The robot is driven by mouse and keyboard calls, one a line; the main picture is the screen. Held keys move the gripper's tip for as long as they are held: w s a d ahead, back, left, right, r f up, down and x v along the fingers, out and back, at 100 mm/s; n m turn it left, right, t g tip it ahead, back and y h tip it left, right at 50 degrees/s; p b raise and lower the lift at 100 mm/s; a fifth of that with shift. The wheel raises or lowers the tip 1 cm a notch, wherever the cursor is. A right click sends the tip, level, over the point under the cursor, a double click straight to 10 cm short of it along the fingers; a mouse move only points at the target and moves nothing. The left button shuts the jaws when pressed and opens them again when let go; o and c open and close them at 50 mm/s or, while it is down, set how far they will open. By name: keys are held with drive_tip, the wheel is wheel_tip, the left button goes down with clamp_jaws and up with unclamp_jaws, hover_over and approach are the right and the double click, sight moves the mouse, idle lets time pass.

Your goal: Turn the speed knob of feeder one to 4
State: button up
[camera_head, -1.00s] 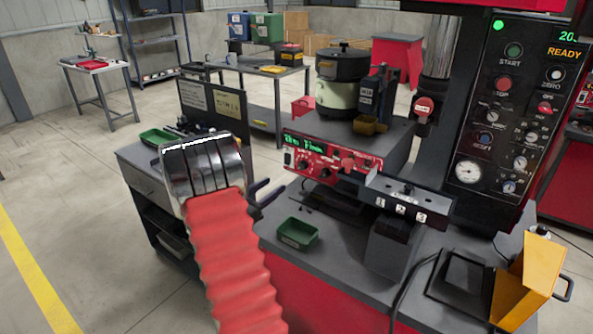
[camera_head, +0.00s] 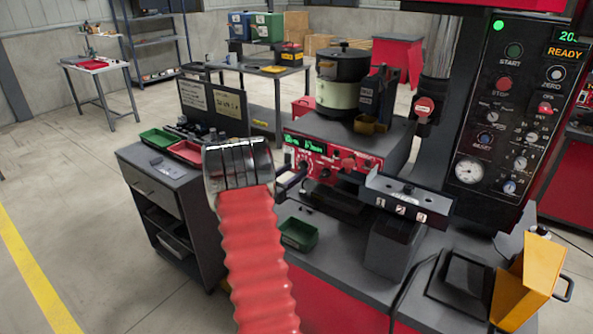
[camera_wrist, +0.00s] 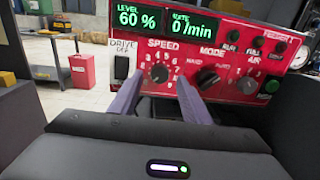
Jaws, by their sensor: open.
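The red feeder panel (camera_head: 362,161) stands on the bench below the bowl feeder; in the wrist view the panel (camera_wrist: 148,25) fills the upper part. Its black speed knob (camera_wrist: 160,73) sits under the word SPEED, inside a ring of numbers. The knob's exact setting is too small to read. The green displays (camera_wrist: 168,21) show level 60 % and rate 0 /min. My gripper (camera_wrist: 161,77) is open, its two fingers reaching toward the panel with the speed knob between their tips in view. Contact cannot be told. In the head view my gripper (camera_head: 291,181) is at the panel's left end.
A drive switch (camera_wrist: 121,68) is left of the speed knob, and a mode knob (camera_wrist: 207,78) is close on the right. A dark track with a numbered block (camera_head: 405,203) juts out before the panel. A green tray (camera_head: 298,234) lies on the bench below.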

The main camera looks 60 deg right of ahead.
sight(303, 165)
drive_tip(key=shift+x, duration=1.2)
drive_tip(key=shift+c, duration=0.3)
drive_tip(key=c, duration=1)
